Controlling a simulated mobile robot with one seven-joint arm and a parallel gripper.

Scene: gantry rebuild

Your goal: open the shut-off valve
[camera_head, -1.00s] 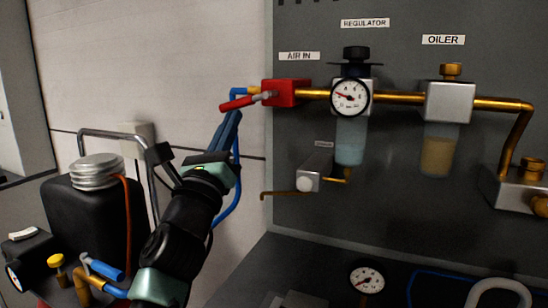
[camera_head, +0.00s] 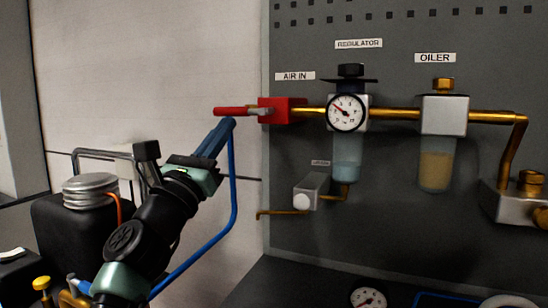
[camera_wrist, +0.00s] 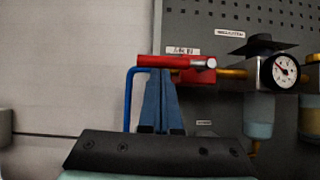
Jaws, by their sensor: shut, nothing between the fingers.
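The shut-off valve is a red block (camera_head: 281,110) under the AIR IN label, at the left end of the brass pipe. Its red lever (camera_head: 234,111) points left, roughly level and in line with the pipe. In the wrist view the lever (camera_wrist: 160,61) lies across the picture with its silver end at the right. My gripper (camera_head: 229,122) has blue fingers pressed together, with nothing between them. The fingertips are just below the lever; in the wrist view (camera_wrist: 161,73) they reach its underside. I cannot tell whether they touch it.
A blue hose (camera_head: 234,180) runs behind the lever and down beside my fingers. Right of the valve are the regulator gauge (camera_head: 346,113) and the oiler (camera_head: 443,115). A small silver block (camera_head: 311,190) sits below. A black canister (camera_head: 70,235) stands left of my arm.

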